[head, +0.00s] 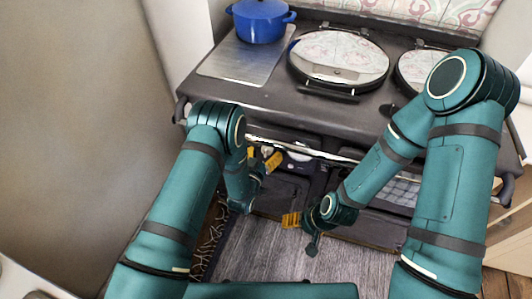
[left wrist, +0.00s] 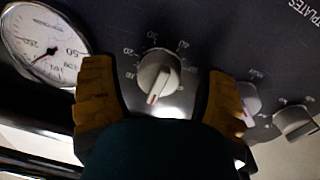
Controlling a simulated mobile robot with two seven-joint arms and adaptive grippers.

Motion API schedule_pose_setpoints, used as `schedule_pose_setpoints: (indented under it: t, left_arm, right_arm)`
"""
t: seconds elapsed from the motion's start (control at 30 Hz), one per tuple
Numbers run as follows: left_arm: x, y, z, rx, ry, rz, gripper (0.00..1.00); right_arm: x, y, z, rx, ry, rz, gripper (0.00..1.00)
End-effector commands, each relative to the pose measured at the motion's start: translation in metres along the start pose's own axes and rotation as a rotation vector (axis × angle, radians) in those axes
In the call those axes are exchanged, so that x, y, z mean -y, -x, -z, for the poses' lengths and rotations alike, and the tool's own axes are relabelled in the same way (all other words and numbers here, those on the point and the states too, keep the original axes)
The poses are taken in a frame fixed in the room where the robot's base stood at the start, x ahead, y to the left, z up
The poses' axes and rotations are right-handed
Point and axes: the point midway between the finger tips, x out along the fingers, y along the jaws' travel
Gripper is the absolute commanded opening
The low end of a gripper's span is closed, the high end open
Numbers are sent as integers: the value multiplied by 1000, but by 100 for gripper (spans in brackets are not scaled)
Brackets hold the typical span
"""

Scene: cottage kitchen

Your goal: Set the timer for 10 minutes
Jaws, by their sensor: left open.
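A round grey dial knob (left wrist: 158,74) with numbers around it sits on the dark front panel of the range cooker in the left wrist view. Its red-tipped pointer faces down and slightly left. My left gripper (left wrist: 160,88) is open, with one yellow finger on each side of the knob. Whether the fingers touch it cannot be told. In the head view my left gripper (head: 262,157) is at the cooker front, and the knob cannot be made out there. My right gripper (head: 291,220) hangs lower, in front of the cooker; its finger opening is unclear.
A round temperature gauge (left wrist: 42,45) is left of the knob; two more knobs (left wrist: 245,100) (left wrist: 295,121) are to its right. The cooker (head: 270,100) has a front rail, round lids (head: 338,58) and a blue pot (head: 260,20) on top. A wall (head: 80,120) stands left.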

Motion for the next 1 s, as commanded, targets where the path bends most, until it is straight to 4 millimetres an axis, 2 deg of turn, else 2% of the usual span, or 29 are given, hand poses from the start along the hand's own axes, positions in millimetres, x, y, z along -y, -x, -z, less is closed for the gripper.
schedule_pose_setpoints:
  t: [0.37, 0.4, 0.57, 0.6, 1.0]
  left_arm:
    - [0, -6, 0, 0, 0, 0, 74]
    - [0, -6, 0, 0, 1, 0, 68]
    - [0, -6, 0, 0, 1, 0, 12]
    - [0, -6, 0, 0, 1, 0, 5]
    - [0, -6, 0, 3, -36, 1, 4]
  right_arm:
    - [0, -1, 0, -1, 0, 0, 73]
    - [0, -1, 0, -1, 0, 0, 73]
    - [0, -1, 0, -1, 0, 0, 73]
    - [0, -1, 0, -1, 0, 0, 73]
    - [0, -1, 0, -1, 0, 0, 73]
